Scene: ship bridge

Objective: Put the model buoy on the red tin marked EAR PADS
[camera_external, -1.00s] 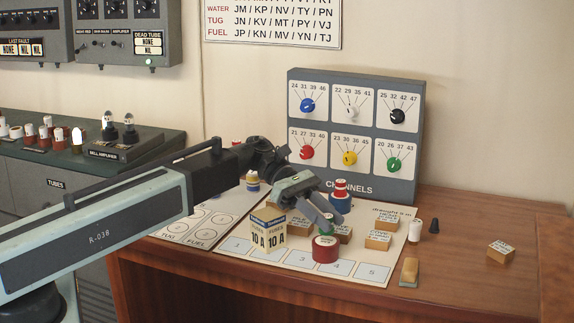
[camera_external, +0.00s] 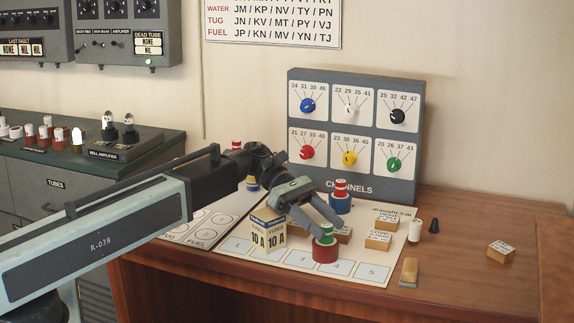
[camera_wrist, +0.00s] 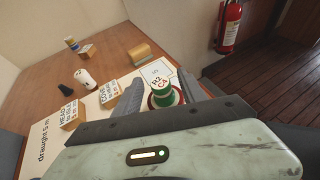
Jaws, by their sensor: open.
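A green and white piece, seemingly the model buoy (camera_external: 326,238), stands upright on a round red tin (camera_external: 325,254) at the front of the white chart sheet. In the wrist view the green buoy (camera_wrist: 165,97) stands between my fingers, with the red tin's rim (camera_wrist: 152,105) showing around its foot. I cannot read the tin's marking. My gripper (camera_external: 327,230) is open, its fingers spread on both sides of the buoy. In the wrist view my gripper (camera_wrist: 160,92) has a finger on each side. I cannot tell whether either finger touches the buoy.
A yellow fuse box (camera_external: 268,232) stands close left of the fingers. Behind are a red, white and blue piece (camera_external: 340,197) and wooden blocks (camera_external: 378,240). A white cylinder (camera_external: 415,230), black cone (camera_external: 434,226) and brush (camera_external: 409,271) stand or lie to the right.

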